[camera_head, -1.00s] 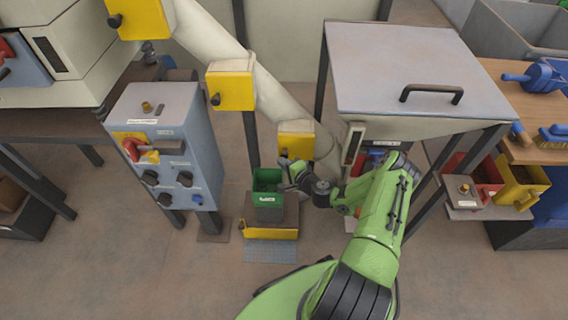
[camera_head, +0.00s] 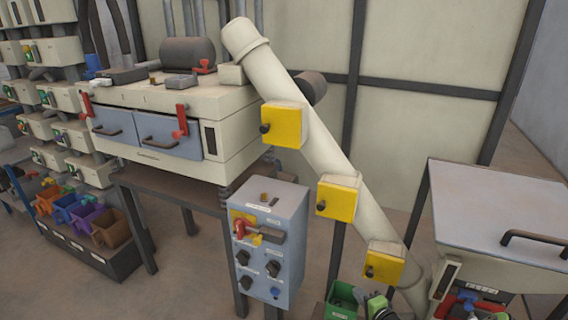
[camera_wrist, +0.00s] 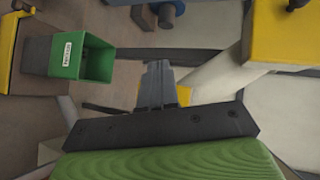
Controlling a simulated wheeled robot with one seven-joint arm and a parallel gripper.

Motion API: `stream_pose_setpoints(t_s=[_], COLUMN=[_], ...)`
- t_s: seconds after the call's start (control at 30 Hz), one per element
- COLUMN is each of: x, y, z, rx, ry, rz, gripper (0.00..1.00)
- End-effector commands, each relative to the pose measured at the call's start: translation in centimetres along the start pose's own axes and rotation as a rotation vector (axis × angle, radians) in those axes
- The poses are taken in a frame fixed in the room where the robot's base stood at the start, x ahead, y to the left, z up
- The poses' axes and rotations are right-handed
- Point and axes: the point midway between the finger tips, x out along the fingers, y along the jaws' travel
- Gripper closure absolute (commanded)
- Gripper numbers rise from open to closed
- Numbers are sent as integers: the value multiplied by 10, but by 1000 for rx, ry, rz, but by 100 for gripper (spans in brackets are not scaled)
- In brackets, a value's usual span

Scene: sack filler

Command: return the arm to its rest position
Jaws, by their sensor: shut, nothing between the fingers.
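My gripper (camera_wrist: 157,72) shows in the wrist view with its fingers together and nothing held between them. The green bin (camera_wrist: 80,57) with a white label is up and left of the fingers, apart from them. In the head view only a small green and dark part of my arm shows at the bottom edge, right beside the green bin (camera_head: 342,300). The rest of the arm is out of that view.
The pale sloping tube (camera_head: 315,135) carries yellow boxes (camera_head: 337,198) and runs down close to my arm. A blue-grey control box (camera_head: 270,245) stands left of it. The grey-topped hopper (camera_head: 500,215) is at right. Colored bins (camera_head: 85,218) stand far left.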

Motion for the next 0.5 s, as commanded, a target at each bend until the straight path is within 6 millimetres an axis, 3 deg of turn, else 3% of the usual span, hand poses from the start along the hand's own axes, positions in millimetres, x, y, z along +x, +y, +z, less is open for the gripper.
stream_pose_setpoints(t_s=[0.03,0.1,0.27,0.37,0.5], x=[1,-2,-29,-58,-111], y=[-24,-54,-113,-146,-188], z=[10,32,80,106,134], rx=[-88,-226,-544,-731,-956], ry=[-66,-177,-397,-492,-562], rz=[12,53,183,279,419], gripper=[100,100,100,100,100])
